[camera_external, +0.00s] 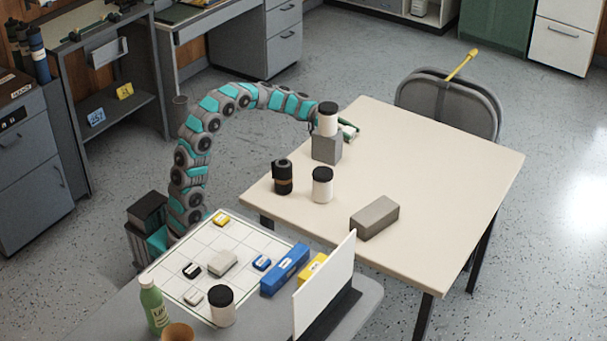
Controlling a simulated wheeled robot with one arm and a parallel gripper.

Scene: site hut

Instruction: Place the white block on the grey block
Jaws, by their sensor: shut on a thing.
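A white cylindrical block with a black top (327,120) is directly over the grey block (327,149), a cube standing near the left edge of the cream table. Its lower end appears to meet the cube's top; I cannot tell whether a small gap remains. My gripper (340,128) is at the white block, shut on it, with its green fingers partly hidden behind it. The grey block is upright and in full view below.
On the cream table (440,170) stand a black cylinder (282,177), another white black-topped cylinder (322,186) and a long grey box (375,217). The table's right side is clear. A folding chair (450,105) stands behind. A white panel (325,285) rises in front.

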